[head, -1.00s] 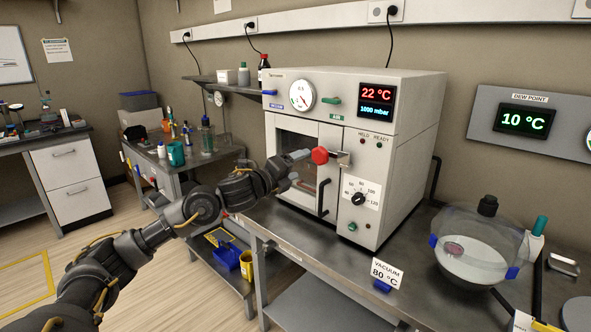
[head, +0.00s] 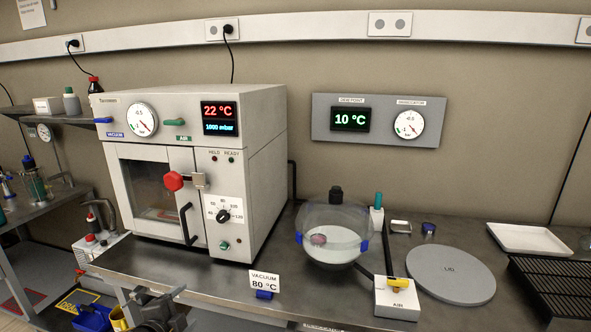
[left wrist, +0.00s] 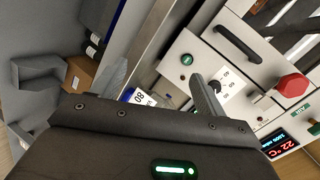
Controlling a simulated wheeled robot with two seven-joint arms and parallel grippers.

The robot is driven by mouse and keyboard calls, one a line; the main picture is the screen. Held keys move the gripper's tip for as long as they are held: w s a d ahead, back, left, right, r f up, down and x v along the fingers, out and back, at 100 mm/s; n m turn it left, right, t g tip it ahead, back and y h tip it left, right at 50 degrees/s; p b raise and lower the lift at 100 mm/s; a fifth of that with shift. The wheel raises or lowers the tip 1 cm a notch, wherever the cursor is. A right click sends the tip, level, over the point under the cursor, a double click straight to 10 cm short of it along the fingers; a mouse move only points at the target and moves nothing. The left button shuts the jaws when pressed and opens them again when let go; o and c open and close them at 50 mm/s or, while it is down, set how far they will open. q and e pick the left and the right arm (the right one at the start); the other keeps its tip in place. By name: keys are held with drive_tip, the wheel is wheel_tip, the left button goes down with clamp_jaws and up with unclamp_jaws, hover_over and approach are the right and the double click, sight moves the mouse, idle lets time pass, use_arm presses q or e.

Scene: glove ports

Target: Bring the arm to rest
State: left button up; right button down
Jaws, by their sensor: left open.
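My left gripper (head: 158,303) shows at the bottom edge of the head view, in front of the bench edge and below the vacuum oven. In the left wrist view its two fingers (left wrist: 160,88) stand wide apart with nothing between them. Most of the left arm is outside the head view. The vacuum oven (head: 265,160) stands on the bench with its door shut and a red knob (head: 173,181) on the latch. The oven also shows in the left wrist view, with the red knob (left wrist: 293,88) at the right. My right gripper is in neither view.
The steel bench (head: 350,290) front edge runs close by the gripper. A "VACUUM 80 °C" card (head: 264,281), a glass desiccator (head: 335,235) and a round grey lid (head: 450,275) are on the bench. A blue bin (head: 92,318) sits lower left.

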use_arm(q)
drive_tip(key=s+d+f+n+g, duration=0.1)
drive_tip(key=s+f+n+g, duration=0.35)
drive_tip(key=s, duration=0.65)
drive_tip(key=s+d+f+n+g+y, duration=0.15)
drive_tip(key=s+f+n, duration=0.45)
drive_tip(key=s, duration=0.6)
drive_tip(key=s+f+n+g, duration=0.4)
drive_tip(key=s+f, duration=0.3)
drive_tip(key=s, duration=0.4)
wheel_tip(320, 180, down, 24)
drive_tip(key=g+p, duration=0.1)
drive_tip(key=p, duration=0.1)
drive_tip(key=s+a+f+m+g+p, duration=0.1)
drive_tip(key=s+a+f, duration=0.3)
drive_tip(key=s+f, duration=1)
drive_tip(key=s, duration=0.2)
drive_tip(key=shift+s, duration=0.4)
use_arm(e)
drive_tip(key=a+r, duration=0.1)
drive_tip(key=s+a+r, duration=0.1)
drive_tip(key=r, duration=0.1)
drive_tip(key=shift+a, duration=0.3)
use_arm(q)
drive_tip(key=shift+a, duration=0.1)
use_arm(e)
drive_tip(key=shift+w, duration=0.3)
